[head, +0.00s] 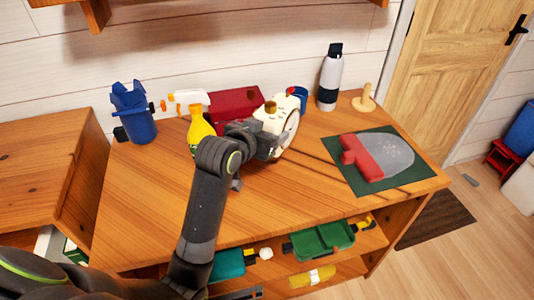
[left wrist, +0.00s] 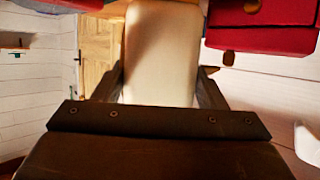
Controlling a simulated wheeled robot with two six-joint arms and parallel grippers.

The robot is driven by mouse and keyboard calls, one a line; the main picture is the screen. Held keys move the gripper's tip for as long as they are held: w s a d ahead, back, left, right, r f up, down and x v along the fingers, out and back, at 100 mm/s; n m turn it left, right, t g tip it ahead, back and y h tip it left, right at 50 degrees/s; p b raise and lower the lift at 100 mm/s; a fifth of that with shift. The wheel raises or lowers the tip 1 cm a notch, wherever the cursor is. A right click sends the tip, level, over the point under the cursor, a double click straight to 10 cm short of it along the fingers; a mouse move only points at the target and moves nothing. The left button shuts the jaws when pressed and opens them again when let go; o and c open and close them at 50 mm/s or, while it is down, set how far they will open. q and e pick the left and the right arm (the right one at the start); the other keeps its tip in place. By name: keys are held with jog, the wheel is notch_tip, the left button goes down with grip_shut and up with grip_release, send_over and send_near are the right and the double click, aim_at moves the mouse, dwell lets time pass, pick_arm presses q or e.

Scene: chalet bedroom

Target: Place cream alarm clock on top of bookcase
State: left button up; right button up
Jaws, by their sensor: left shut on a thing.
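The cream alarm clock (head: 272,122) has a round white face turned to the right and coloured knobs on top. My left gripper (head: 266,143) is shut on it. In the left wrist view the clock's cream body (left wrist: 161,50) fills the space between the fingers. The clock is over the wooden top of the bookcase (head: 270,205), towards its back middle. I cannot tell whether its base touches the top. My forearm hides part of the top. My right gripper is not in view.
A red box (head: 238,105), a yellow spray bottle (head: 198,130) and a blue bin (head: 134,112) stand left of the clock. A blue cup (head: 300,93) and a white bottle (head: 329,80) stand behind right. A green mat (head: 351,183) lies right. The front middle top is clear.

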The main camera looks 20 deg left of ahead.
pick_arm(q)
jog(key=shift+f+b, duration=0.35)
jog(key=shift+f, duration=2.55)
jog(key=shift+f, duration=0.1)
jog(key=o, duration=1.3)
jog(key=shift+f, duration=0.1)
